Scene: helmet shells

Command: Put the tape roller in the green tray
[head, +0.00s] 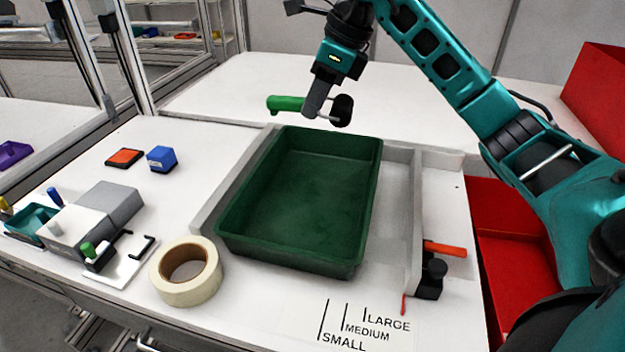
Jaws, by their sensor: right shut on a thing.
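The tape roller has a green handle (287,103) and a black roller at its right end. It is in the head view, raised above the far edge of the green tray (228,238). My right gripper (313,110) comes down from above and is shut on the tape roller between handle and roller, hiding part of its middle. The green tray is empty and lies between grey rails on the white table. My left gripper is not in view.
A cream tape roll (203,287) lies at the tray's front left. A grey block (108,205), a blue block (162,158) and an orange-topped pad (125,157) are further left. An orange-handled tool (445,249) lies right of the tray, near red bins (512,262).

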